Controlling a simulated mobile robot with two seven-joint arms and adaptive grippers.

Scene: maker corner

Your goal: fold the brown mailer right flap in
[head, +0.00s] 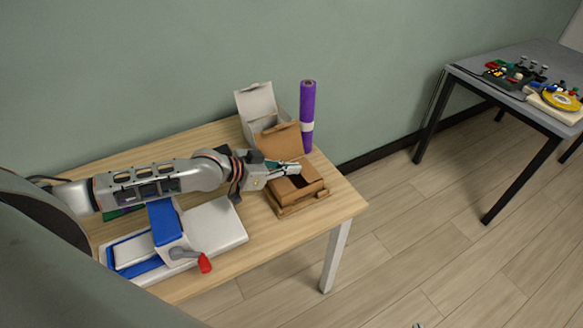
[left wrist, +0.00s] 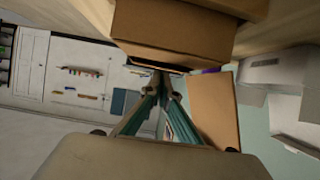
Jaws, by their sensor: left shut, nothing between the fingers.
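The brown mailer (head: 312,190) stands near the right end of the wooden table, its lid (head: 284,138) raised at the back. My left gripper (head: 297,168) reaches in from the left and is shut and empty at the mailer's opening, in front of the lid. The gripper and its wrist cover part of the mailer's left side, and I cannot make out the right flap's angle. In the left wrist view, the shut fingertips (left wrist: 160,78) are close to the mailer's brown wall (left wrist: 170,32), with the lid panel (left wrist: 212,108) to their right. I cannot tell whether they touch. My right gripper is not in view.
A grey-white open box (head: 257,103) and a purple roll (head: 307,105) stand behind the mailer. A blue and white device with a red-knobbed crank (head: 165,225) lies under my left arm. A grey table (head: 500,75) with small parts stands apart at right.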

